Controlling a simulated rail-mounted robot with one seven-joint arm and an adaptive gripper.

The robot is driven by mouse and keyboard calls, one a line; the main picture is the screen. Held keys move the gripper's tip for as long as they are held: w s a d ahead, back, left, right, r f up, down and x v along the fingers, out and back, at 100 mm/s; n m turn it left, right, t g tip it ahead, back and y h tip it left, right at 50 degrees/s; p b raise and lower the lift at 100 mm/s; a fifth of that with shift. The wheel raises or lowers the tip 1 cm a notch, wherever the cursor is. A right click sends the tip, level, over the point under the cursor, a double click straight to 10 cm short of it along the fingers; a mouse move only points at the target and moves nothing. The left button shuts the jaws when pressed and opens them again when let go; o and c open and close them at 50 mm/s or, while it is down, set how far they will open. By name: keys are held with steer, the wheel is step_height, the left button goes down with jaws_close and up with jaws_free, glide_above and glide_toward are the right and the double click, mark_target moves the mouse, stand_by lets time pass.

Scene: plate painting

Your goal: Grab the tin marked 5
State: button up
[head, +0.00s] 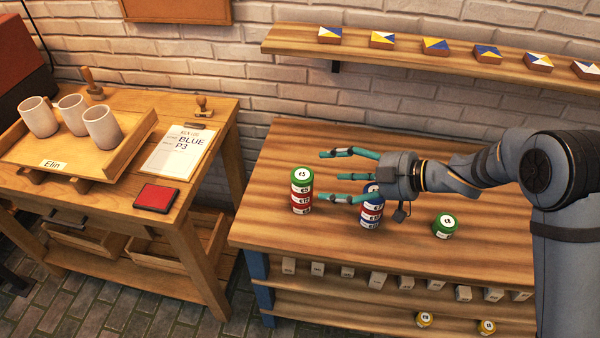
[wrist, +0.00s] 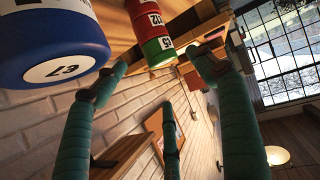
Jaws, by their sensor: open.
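A green tin (head: 302,175), whose label appears to read 5, tops the left stack, on red tins (head: 301,199). In the wrist view the green tin (wrist: 158,52) appears inverted, ahead between the fingers. My three-fingered gripper (head: 324,176) is open and empty. Its teal fingers point left toward that stack, with a gap to the tin. A second stack with blue and red tins (head: 371,210) stands near the fingers, partly hidden by them. Its blue tin (wrist: 55,45) looms close at top left of the wrist view. Whether a finger touches it, I cannot tell.
Another green tin (head: 446,226) stands alone at right on the workbench (head: 290,240). A wall shelf (head: 400,55) with several painted blocks runs behind. A side table at left holds a tray (head: 30,160) with mugs, a note (head: 178,152) and a red pad (head: 156,198).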

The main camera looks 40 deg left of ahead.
mark_target(302, 178)
steer(key=x, duration=0.4)
steer(key=shift+a+f, duration=0.15)
steer(key=shift+a, duration=0.1)
steer(key=p+x, duration=0.1)
steer(key=x, duration=0.4)
steer(key=shift+s+f, duration=0.2)
steer(key=shift+f, duration=0.1)
steer(key=shift+d, duration=0.1)
steer(key=shift+c, duration=1.2)
steer(key=shift+r, duration=0.1)
steer(key=c, duration=1)
